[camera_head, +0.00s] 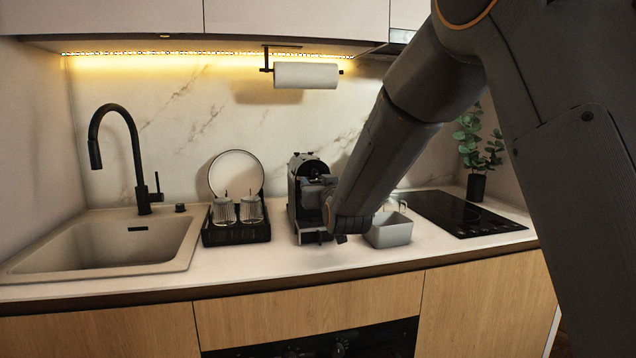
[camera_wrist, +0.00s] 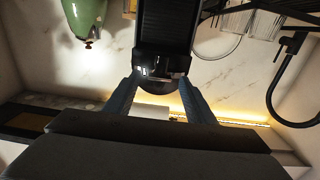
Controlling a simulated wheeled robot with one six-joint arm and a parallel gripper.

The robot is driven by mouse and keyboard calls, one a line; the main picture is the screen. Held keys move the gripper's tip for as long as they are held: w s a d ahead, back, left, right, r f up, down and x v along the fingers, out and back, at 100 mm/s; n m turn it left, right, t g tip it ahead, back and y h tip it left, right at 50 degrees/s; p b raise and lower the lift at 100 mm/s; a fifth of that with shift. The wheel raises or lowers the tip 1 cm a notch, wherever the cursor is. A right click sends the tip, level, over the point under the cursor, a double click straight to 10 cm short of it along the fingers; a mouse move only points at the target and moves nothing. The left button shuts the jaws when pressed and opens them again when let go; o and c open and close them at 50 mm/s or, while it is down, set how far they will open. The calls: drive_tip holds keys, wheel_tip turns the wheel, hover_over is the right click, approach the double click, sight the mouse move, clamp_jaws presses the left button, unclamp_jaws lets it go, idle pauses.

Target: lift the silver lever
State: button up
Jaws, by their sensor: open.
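A dark coffee machine (camera_head: 294,200) stands on the counter, right of the dish rack. In the wrist view the machine (camera_wrist: 168,25) fills the top middle. A dark rounded part with a shiny edge (camera_wrist: 160,72) shows at its end, which looks like the silver lever; I cannot tell its outline clearly. My gripper (camera_wrist: 160,82) is open, with one bluish finger on each side of this rounded part. I cannot tell whether the fingers touch it. In the head view my arm hides the gripper's fingers and part of the machine's right side.
A black dish rack (camera_head: 236,234) with glasses and a plate (camera_head: 236,172) stands left of the machine. A pale square container (camera_head: 390,232) stands close on the right, before the black hob (camera_head: 468,214). A sink (camera_head: 100,245) with a black tap (camera_head: 137,165) lies far left.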

drive_tip(key=shift+w, duration=0.1)
clamp_jaws()
drive_tip(key=shift+r, duration=0.2)
